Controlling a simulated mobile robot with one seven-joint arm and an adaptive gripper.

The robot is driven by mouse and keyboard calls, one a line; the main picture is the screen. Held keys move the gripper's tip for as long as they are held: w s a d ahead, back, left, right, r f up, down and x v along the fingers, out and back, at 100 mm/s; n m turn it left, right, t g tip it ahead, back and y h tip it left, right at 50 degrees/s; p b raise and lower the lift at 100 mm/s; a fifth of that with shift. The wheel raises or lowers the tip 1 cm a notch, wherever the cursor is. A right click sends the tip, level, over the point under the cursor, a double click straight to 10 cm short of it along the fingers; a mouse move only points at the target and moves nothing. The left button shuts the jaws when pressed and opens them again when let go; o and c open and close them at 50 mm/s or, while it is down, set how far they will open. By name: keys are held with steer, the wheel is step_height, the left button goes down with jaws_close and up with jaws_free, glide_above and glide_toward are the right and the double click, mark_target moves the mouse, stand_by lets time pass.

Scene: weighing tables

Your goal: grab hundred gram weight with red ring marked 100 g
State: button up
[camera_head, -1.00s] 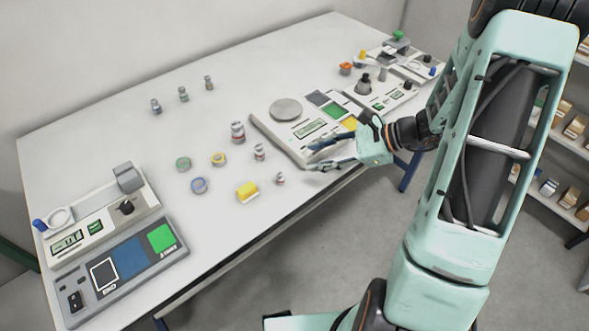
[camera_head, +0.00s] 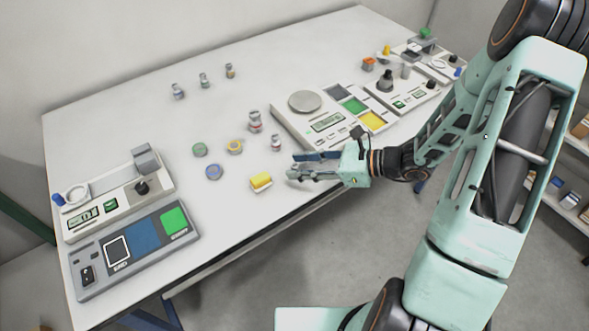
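A row of silver weights with red rings runs toward the table's front edge: a larger one (camera_head: 255,121) and a smaller one (camera_head: 274,143). The marks are too small to read, so I cannot tell which says 100 g. My gripper (camera_head: 295,165) is low over the front edge of the table, pointing left, with its two fingers apart. The smallest weight of this row is not clearly seen; the fingertips cover its place. I cannot tell whether it stands between the fingers.
A yellow block (camera_head: 261,181) lies close left of the fingertips. Green (camera_head: 200,149), yellow (camera_head: 235,146) and blue (camera_head: 214,171) round pieces lie further left. A scale (camera_head: 326,122) stands behind my gripper. Several weights (camera_head: 203,80) stand at the back. The left middle of the table is clear.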

steer(key=shift+x, duration=0.9)
steer(key=shift+c, duration=0.3)
jaws_close()
steer(key=shift+r, duration=0.15)
